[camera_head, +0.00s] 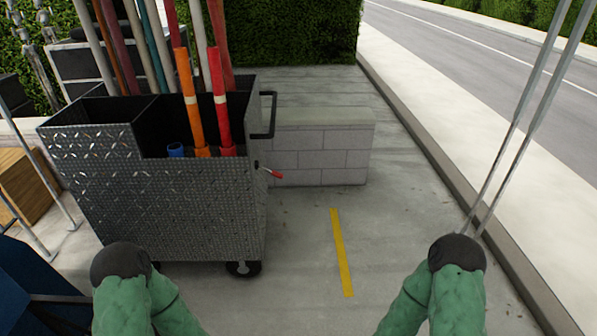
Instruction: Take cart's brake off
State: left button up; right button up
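The cart (170,215) is a grey diamond-plate metal box on wheels, standing left of centre. A small lever with a red tip (273,173) sticks out from its right side; it looks like the brake, and its exact setting is hard to tell. A dark push handle (268,115) is above the lever on the same side. A caster wheel (242,268) shows under the near right corner. My two green arms come in at the bottom, left and right, ending in view at dark rounded parts. Neither gripper's fingers can be seen, and nothing of mine touches the lever.
Orange (185,95) and red (219,100) tubes and several poles stand in the cart. A low block wall (318,150) is behind its right side. A yellow floor stripe (341,250) lies on open concrete. A kerb (440,165) and road are at right; a wooden crate (25,185) is at left.

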aim_at(275, 174)
jog(key=u, duration=0.5)
jog(key=i+l+u, duration=0.45)
jog(key=l+u, duration=0.25)
jog(key=l, duration=0.15)
jog(key=i+l+u, duration=0.25)
jog(key=l+u, duration=0.2)
jog(key=l, duration=0.25)
jog(key=k, duration=0.05)
